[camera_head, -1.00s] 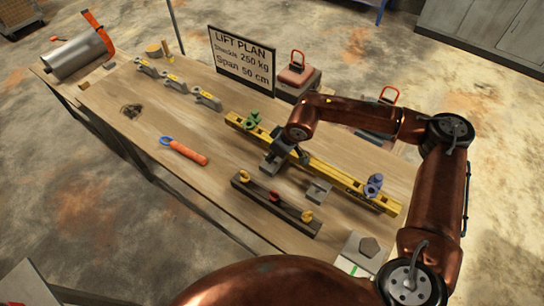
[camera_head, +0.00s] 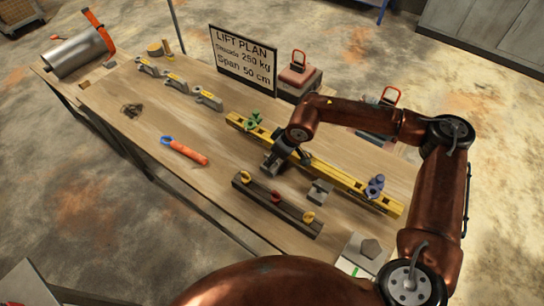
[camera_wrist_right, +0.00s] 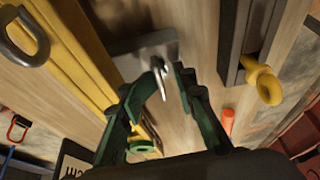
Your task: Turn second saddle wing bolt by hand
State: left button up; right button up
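A yellow beam (camera_head: 340,179) lies along the workbench, with a green shackle (camera_head: 254,119) near its left end and a blue-purple one (camera_head: 375,186) near its right end. A grey saddle block (camera_head: 320,192) sits beside the beam. My right gripper (camera_head: 273,163) is low by the beam's near side, left of that block. In the right wrist view its dark green fingers (camera_wrist_right: 167,82) stand apart around a thin silver loop (camera_wrist_right: 159,78), over a grey plate (camera_wrist_right: 145,52). Wood shows through the gap; contact with the loop is unclear. My left gripper is not in view.
A dark rail (camera_head: 277,203) with yellow and red eye bolts lies nearest the bench's front edge. An orange-handled tool (camera_head: 185,151) is left of it.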

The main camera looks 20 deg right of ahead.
jog(key=shift+s, duration=0.1)
jog(key=shift+r, duration=0.2)
jog(key=v, duration=1.1)
jog(key=shift+s+d+r, duration=0.15)
jog(key=shift+d+r, duration=0.05)
jog(key=shift+r, duration=0.05)
